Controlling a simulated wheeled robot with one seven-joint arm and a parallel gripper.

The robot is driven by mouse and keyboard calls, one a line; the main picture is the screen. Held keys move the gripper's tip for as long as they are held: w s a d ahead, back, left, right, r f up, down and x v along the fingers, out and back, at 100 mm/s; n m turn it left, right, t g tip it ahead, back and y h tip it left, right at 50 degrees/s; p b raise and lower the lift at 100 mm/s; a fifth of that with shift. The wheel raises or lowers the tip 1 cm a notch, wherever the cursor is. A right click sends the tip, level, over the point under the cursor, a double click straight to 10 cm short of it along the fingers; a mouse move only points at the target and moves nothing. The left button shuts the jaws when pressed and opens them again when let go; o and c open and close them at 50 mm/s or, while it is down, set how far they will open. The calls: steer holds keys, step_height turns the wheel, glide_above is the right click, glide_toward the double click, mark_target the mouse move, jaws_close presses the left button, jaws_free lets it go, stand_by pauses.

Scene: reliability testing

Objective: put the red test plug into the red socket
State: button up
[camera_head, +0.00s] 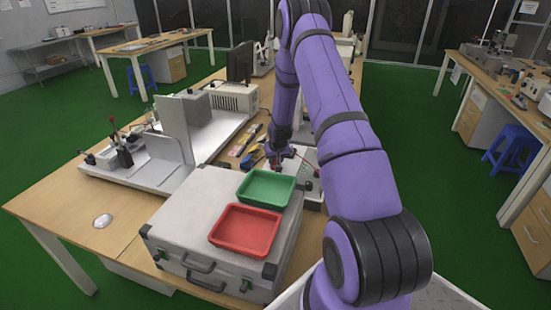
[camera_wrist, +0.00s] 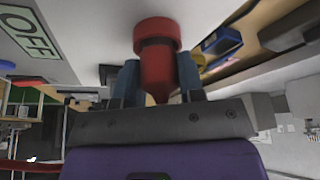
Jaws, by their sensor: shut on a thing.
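The red test plug (camera_wrist: 156,70) is held between the two fingers of my gripper (camera_wrist: 158,88) in the wrist view. It has a wide round collar at one end, a dark band and a tapered body. My gripper (camera_head: 277,158) also shows in the head view, low over the near end of a white test device (camera_head: 309,195) behind the trays. The wrist view shows a pale panel with an OFF label (camera_wrist: 30,38) close by. I cannot make out the red socket clearly in either view. My arm hides part of the device.
A silver case (camera_head: 185,215) bears a green tray (camera_head: 266,188) and a red tray (camera_head: 246,230), close in front of my gripper. A grey test rig (camera_head: 165,150) stands to the left. Small tools (camera_head: 247,142) lie between rig and gripper. The table's front left is mostly clear.

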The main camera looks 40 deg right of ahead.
steer(key=shift+f, duration=0.1)
steer(key=o, duration=0.7)
steer(key=shift+c, duration=0.2)
steer(key=v, duration=1.1)
stand_by(0.4)
